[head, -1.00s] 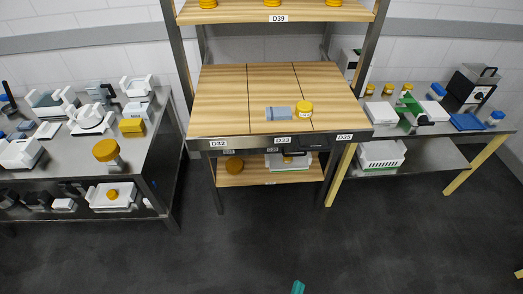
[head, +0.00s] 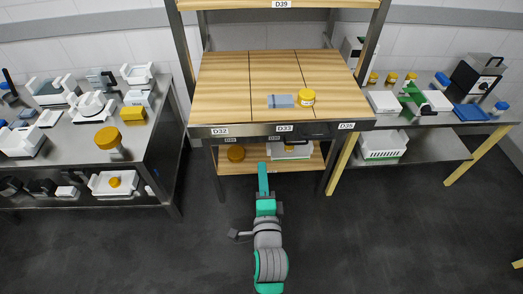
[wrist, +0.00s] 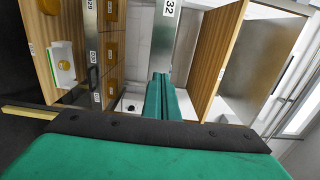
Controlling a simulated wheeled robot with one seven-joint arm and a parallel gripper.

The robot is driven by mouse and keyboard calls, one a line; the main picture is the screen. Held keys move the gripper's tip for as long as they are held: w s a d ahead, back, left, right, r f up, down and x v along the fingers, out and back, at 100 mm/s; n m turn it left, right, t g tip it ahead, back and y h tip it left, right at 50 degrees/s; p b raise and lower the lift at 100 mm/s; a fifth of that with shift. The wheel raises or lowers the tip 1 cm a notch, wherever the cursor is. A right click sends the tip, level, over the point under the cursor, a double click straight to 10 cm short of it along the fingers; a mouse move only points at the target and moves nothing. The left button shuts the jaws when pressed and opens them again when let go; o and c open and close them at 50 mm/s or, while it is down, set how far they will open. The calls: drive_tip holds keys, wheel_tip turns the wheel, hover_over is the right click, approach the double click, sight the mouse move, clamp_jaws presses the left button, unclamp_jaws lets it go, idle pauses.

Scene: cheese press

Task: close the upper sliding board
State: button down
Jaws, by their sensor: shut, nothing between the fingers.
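The middle bench has a wooden top (head: 225,85) of three boards side by side, above a metal front edge labelled D32, D33 and D35. My gripper (head: 263,168) points at the bench's front, in front of the lower shelf in the head picture. In the wrist view its teal fingers (wrist: 161,84) are together and empty, overlapping the metal front. Contact cannot be told.
The lower shelf (head: 236,181) holds a jar and a white tray (head: 290,151). Cluttered side tables flank the bench. The dark floor (head: 380,240) is clear.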

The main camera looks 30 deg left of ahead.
sight(259, 130)
drive_tip(key=x, duration=1.3)
drive_tip(key=shift+w+a, duration=0.2)
drive_tip(key=shift+w, duration=0.1)
